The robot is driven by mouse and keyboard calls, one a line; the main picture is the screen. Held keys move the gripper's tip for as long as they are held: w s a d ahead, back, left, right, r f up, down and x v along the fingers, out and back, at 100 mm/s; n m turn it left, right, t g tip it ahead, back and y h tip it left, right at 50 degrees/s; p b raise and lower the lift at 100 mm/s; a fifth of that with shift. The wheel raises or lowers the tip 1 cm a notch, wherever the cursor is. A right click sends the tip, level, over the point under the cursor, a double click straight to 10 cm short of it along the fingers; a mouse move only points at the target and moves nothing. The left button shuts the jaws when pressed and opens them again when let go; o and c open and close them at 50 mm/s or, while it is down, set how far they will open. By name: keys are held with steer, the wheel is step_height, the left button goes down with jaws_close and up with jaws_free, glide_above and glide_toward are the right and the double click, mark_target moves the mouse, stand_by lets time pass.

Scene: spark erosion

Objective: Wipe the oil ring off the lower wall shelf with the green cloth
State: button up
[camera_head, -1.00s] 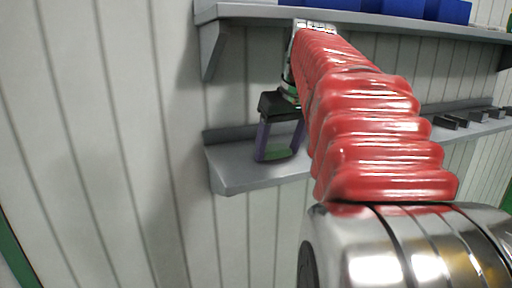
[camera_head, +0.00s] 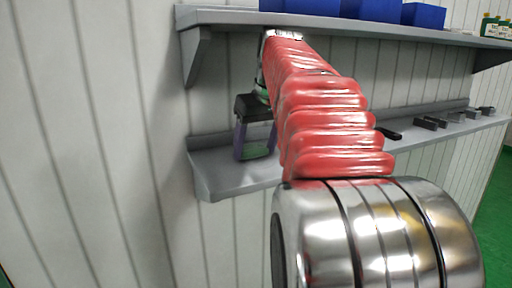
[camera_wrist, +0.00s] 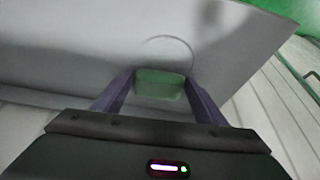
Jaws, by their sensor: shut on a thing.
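My gripper (camera_head: 257,152) is at the left part of the lower wall shelf (camera_head: 222,183), with its purple fingers pointing down. It is shut on the green cloth (camera_wrist: 160,85), which sits between the fingertips in the wrist view. The cloth is at the shelf surface; I cannot tell how firmly it touches. In the wrist view a thin dark arc, the oil ring (camera_wrist: 168,38), shows on the shelf just beyond the cloth. The cloth's near side and my gripper may hide part of the ring. In the head view the ring cannot be made out.
An upper shelf (camera_head: 225,17) with blue bins (camera_head: 370,9) and green bottles (camera_head: 490,26) runs above my arm. Several dark and grey blocks (camera_head: 430,123) lie on the lower shelf to the right. The lower shelf's left end is clear.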

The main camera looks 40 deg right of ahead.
mark_target(259, 163)
steer(key=shift+f, duration=0.1)
stand_by(0.3)
steer(key=shift+s+a, duration=0.3)
steer(key=shift+s, duration=0.6)
steer(key=shift+s+a, duration=0.25)
steer(key=shift+s, duration=0.65)
steer(key=shift+s+r, duration=0.1)
steer(key=shift+r, duration=0.1)
steer(key=shift+s, duration=0.2)
steer(key=shift+s+a+f, duration=0.1)
steer(key=shift+s+a, duration=0.15)
steer(key=shift+s, duration=0.55)
steer(key=shift+s+a+f, duration=0.1)
steer(key=shift+s+a, duration=0.15)
steer(key=shift+s, duration=0.55)
steer(key=shift+w+a+r, duration=0.1)
steer(key=shift+a, duration=0.05)
steer(key=shift+w, duration=0.1)
steer(key=shift+w+d, duration=0.3)
steer(key=shift+w, duration=0.55)
steer(key=shift+w+d, duration=0.25)
steer(key=shift+w, duration=0.6)
